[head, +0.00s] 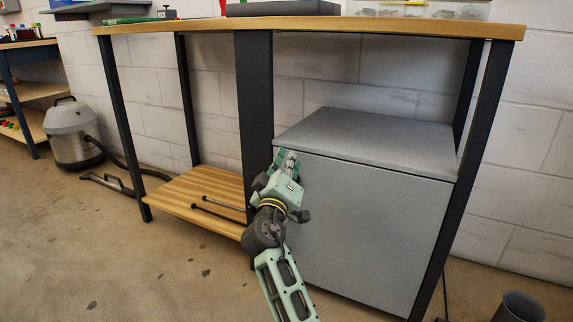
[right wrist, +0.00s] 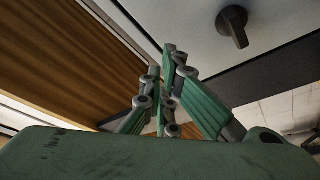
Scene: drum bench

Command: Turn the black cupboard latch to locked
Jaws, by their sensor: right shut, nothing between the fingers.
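The grey cupboard (head: 365,225) stands under the bench on the right, its front door shut. The black latch (right wrist: 233,26) shows in the right wrist view as a dark knob with a short bar on the grey cupboard face. I cannot make it out in the head view, where my gripper and arm cover part of the door. My right gripper (head: 287,158) is at the upper left edge of the door, shut and empty. In the right wrist view its fingers (right wrist: 169,58) are to the left of the latch and apart from it. My left gripper is out of view.
A dark bench leg (head: 254,95) stands directly beside the cupboard's left side. A low wooden shelf (head: 185,190) to the left holds dark rods. The bench top (head: 200,25) overhangs the cupboard. A vacuum cleaner (head: 72,135) stands far left, a dark bin (head: 520,307) bottom right.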

